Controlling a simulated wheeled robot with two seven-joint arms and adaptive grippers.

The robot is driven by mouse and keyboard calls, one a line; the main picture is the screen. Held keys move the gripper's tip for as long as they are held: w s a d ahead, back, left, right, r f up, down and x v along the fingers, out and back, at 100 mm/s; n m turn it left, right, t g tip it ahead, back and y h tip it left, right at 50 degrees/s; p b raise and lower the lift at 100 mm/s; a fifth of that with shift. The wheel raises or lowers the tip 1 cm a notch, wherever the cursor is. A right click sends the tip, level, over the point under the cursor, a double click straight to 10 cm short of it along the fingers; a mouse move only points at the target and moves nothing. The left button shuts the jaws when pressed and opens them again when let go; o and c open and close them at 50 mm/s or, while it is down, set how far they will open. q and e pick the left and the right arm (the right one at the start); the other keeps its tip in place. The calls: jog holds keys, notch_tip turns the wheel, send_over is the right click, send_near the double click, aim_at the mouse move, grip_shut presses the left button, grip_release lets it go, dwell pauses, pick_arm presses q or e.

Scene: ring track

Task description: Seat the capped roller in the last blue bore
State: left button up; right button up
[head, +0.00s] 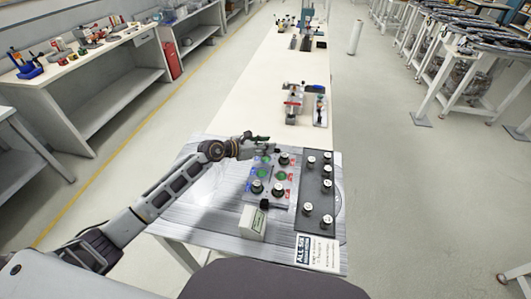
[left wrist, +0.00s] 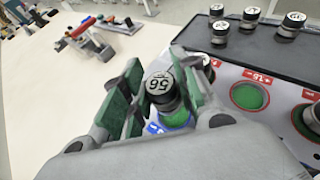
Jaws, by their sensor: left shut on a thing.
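The roller stands over a green bore (left wrist: 178,119) with a blue label, at the far left of the bore plate (head: 269,204). I cannot tell whether its lower end is inside the bore. A red-marked bore (left wrist: 249,97) beside it is empty, with a green floor. My right gripper is not in view.
A black tray (head: 313,201) with several capped rollers lies right of the plate. A light block (head: 253,223) with a dark top stands in front, near a printed card (head: 317,252). Other fixtures (head: 305,103) stand farther along the table. The table between is clear.

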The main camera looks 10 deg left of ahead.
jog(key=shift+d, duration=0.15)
pick_arm(q)
jog(key=shift+f, duration=1.85)
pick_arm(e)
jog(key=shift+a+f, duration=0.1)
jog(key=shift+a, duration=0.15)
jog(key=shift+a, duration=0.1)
pick_arm(q)
jog(key=shift+f+b, duration=0.3)
jog(key=shift+b, duration=0.05)
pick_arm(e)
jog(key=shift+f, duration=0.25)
